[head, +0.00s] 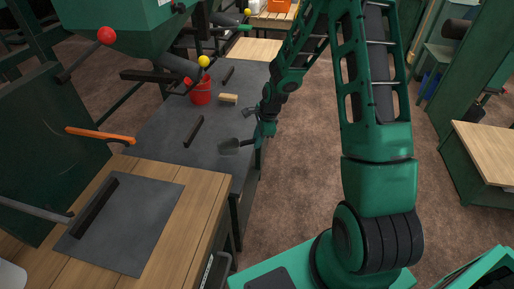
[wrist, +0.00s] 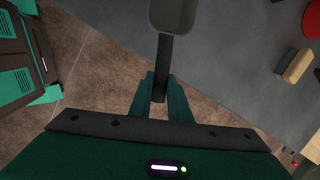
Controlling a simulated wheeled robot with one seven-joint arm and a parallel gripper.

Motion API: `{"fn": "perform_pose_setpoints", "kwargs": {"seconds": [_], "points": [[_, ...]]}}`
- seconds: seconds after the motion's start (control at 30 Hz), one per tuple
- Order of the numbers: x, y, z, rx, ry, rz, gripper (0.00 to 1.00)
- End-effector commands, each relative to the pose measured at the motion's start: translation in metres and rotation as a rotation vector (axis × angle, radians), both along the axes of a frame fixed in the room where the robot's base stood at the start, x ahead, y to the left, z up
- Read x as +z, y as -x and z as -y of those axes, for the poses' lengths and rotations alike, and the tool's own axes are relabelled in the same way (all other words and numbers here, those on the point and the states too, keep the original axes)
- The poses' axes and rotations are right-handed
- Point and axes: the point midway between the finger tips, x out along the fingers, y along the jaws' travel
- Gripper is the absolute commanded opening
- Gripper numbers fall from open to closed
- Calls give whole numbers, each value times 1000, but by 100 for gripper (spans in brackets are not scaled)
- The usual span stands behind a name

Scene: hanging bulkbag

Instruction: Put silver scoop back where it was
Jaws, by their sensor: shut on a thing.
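The silver scoop (head: 231,146) shows in the head view at the right edge of the grey bench top, its grey pan pointing left over the surface. It also shows in the wrist view (wrist: 164,55), pan at the top and dark handle running down between my fingers. My gripper (head: 259,138) is shut on the handle; both green fingers (wrist: 160,97) flank it in the wrist view. The handle end lies over the floor side of the bench edge. I cannot tell whether the pan touches the bench.
The grey bench (head: 160,138) holds a red bucket (head: 201,95), a tan wooden block (head: 228,99) and a dark bar (head: 193,131). A wooden table with a dark plate (head: 135,230) stands in front. A red-knobbed lever (head: 106,36) juts out at left. Brown floor (head: 310,150) lies right.

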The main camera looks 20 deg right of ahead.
Motion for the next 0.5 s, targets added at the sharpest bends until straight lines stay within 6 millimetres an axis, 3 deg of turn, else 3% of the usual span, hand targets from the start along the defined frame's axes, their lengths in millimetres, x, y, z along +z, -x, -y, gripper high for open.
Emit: {"fn": "perform_pose_setpoints", "kwargs": {"seconds": [0.27, 0.5], "points": [[-13, -5, 9, 2, -1, -2, 0], [-44, -5, 8, 2, -2, -1, 0]]}}
